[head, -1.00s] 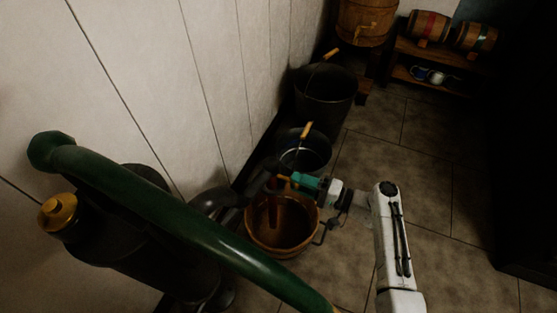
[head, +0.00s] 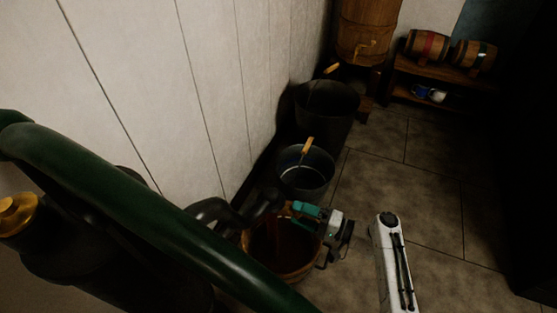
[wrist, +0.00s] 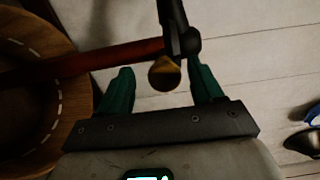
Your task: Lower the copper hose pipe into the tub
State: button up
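The copper hose pipe (wrist: 90,61) is a reddish-brown tube. In the wrist view it runs from a black joint leftward over the wooden tub (wrist: 70,112). In the head view the tub (head: 293,272) stands on the floor by the wall, and the pipe (head: 272,228) shows dimly over its dark inside. My gripper (head: 306,208) is at the tub's far right rim. In the wrist view its two green fingers (wrist: 160,88) stand apart, with a brass-ended black piece (wrist: 165,74) in the gap. Contact with the pipe cannot be told.
A thick green hose (head: 150,210) and a dark pump body with a brass cap (head: 18,213) fill the near left. A metal bucket (head: 304,172) and a larger dark bucket (head: 327,106) stand behind the tub along the wall.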

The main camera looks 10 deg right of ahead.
jog(key=shift+o, duration=0.6)
jog(key=shift+r, duration=0.1)
jog(key=v, duration=1.1)
jog(key=shift+p, duration=0.4)
